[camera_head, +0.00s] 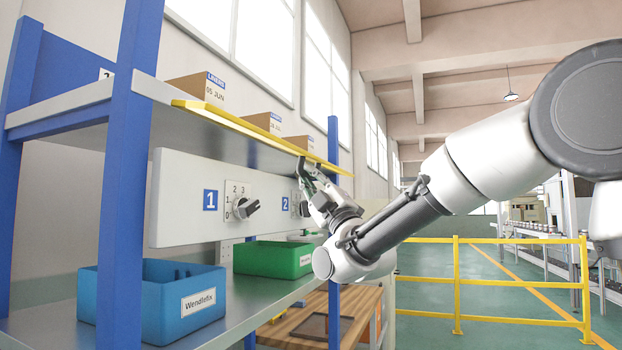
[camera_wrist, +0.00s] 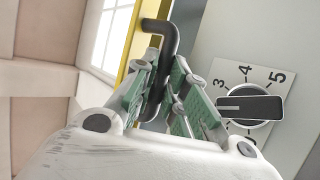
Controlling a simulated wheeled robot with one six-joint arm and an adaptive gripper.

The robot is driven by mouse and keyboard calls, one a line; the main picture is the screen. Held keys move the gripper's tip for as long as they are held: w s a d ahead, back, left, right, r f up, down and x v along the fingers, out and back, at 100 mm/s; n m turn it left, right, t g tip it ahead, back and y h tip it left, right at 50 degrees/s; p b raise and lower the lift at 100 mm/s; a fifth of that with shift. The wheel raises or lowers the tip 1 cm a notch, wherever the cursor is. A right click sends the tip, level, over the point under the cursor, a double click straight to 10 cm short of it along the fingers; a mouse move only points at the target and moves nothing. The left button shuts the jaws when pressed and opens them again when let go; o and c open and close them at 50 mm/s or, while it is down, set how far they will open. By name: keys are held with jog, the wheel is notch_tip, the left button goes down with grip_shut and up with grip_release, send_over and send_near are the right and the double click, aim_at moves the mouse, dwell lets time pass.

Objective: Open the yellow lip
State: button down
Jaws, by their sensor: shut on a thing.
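The yellow lip (camera_head: 262,134) runs as a long thin strip along the front edge of the upper shelf. Part of it also shows in the wrist view (camera_wrist: 136,46). A black bent handle (camera_wrist: 168,36) sticks out from it there. My gripper (camera_head: 304,172) is below the lip, toward its far end. In the wrist view my gripper (camera_wrist: 161,72) has its green-padded fingers closed around the handle. Part of the handle is hidden between the fingers.
A white panel (camera_head: 180,200) with rotary knobs (camera_head: 244,208) is close below the lip. Cardboard boxes (camera_head: 197,88) stand above it. Blue (camera_head: 140,305) and green (camera_head: 270,260) bins sit on the lower shelf. A yellow railing (camera_head: 490,240) stands at right.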

jog(key=c, duration=1.7)
grip_release()
jog(key=v, duration=1.2)
